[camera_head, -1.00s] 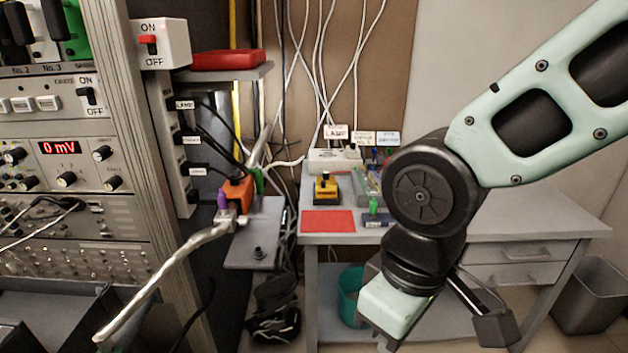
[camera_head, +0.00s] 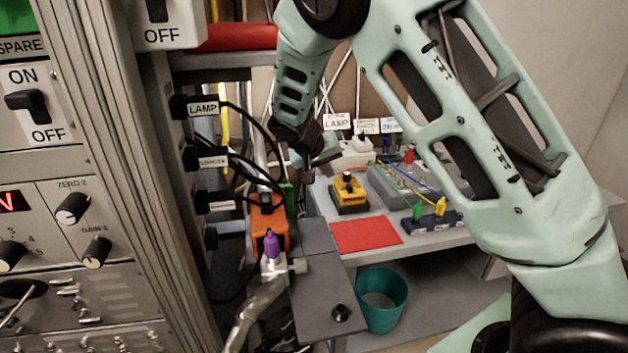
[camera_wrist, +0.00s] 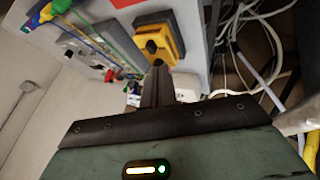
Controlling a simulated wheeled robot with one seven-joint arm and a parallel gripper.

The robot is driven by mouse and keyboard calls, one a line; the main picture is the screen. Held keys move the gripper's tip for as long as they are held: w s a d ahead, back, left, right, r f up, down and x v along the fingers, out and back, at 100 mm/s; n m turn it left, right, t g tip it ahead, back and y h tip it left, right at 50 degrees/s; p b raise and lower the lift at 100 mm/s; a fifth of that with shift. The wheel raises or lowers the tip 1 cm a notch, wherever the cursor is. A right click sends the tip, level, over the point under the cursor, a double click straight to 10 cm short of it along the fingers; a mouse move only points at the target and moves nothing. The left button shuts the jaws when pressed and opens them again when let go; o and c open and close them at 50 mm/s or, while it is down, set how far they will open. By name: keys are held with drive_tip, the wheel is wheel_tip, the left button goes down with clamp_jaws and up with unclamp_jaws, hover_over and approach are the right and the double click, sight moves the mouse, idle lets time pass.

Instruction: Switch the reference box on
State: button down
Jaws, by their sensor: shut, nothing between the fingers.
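No label I can read names the reference box. My gripper (camera_head: 326,158) is shut and empty, above and to the left of the yellow box. In the wrist view the closed fingers (camera_wrist: 158,68) point toward the box, and I cannot tell the gap. An orange box (camera_head: 270,228) with a purple-tipped part stands on a grey shelf at left.
A rack with an ON/OFF switch (camera_head: 28,101) fills the left. A socket strip with black plugs and a LAMP label (camera_head: 203,109) runs beside it. The desk holds a red mat (camera_head: 366,236), a white power strip and wired parts. A teal bin (camera_head: 383,300) stands below.

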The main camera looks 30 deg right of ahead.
sight(344, 191)
drive_tip(key=shift+w+d, duration=0.1)
drive_tip(key=shift+w, duration=0.15)
drive_tip(key=p+x, duration=0.1)
drive_tip(key=x, duration=0.9)
drive_tip(key=shift+d, duration=0.1)
